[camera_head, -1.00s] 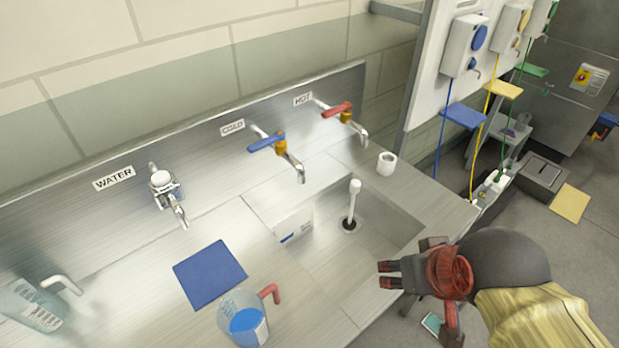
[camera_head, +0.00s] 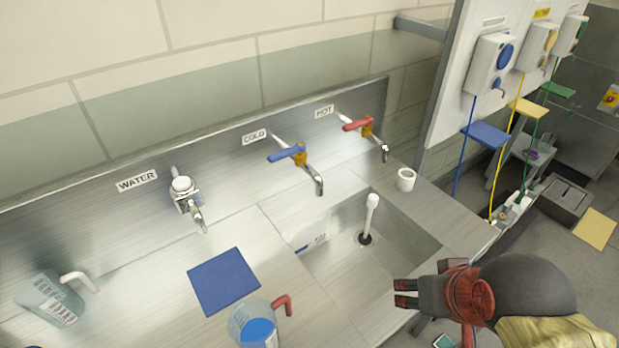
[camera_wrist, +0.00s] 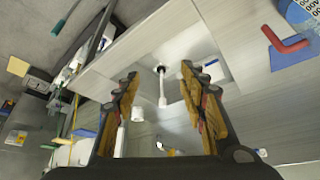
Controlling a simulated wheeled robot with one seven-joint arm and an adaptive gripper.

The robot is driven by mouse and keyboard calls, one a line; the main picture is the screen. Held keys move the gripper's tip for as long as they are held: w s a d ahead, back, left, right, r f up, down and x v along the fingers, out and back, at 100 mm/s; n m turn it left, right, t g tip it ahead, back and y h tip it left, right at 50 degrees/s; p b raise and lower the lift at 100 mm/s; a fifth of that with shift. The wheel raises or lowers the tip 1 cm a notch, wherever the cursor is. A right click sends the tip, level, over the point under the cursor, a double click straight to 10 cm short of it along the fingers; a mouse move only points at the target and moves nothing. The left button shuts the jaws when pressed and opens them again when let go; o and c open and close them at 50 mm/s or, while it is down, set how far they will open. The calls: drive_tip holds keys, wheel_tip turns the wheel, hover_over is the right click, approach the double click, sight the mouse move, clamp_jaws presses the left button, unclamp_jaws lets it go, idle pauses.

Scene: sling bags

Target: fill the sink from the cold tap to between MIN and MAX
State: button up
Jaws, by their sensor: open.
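The steel sink basin (camera_head: 340,275) is sunk in the counter and looks empty of water. A white standpipe (camera_head: 370,215) stands upright in its dark drain hole, and also shows in the wrist view (camera_wrist: 162,88). A label with a blue line is on the basin's left wall (camera_head: 312,243); its marks are too small to read. The cold tap has a blue lever (camera_head: 287,153) and its spout points over the basin; no stream shows. The hot tap has a red lever (camera_head: 357,124). My gripper (camera_head: 403,293) is open and empty, near the basin's front right edge; its fingers show in the wrist view (camera_wrist: 160,100).
A WATER tap (camera_head: 185,195) is left of the cold tap. A white cup (camera_head: 406,179) stands right of the basin.

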drive_tip(key=shift+c, duration=0.7)
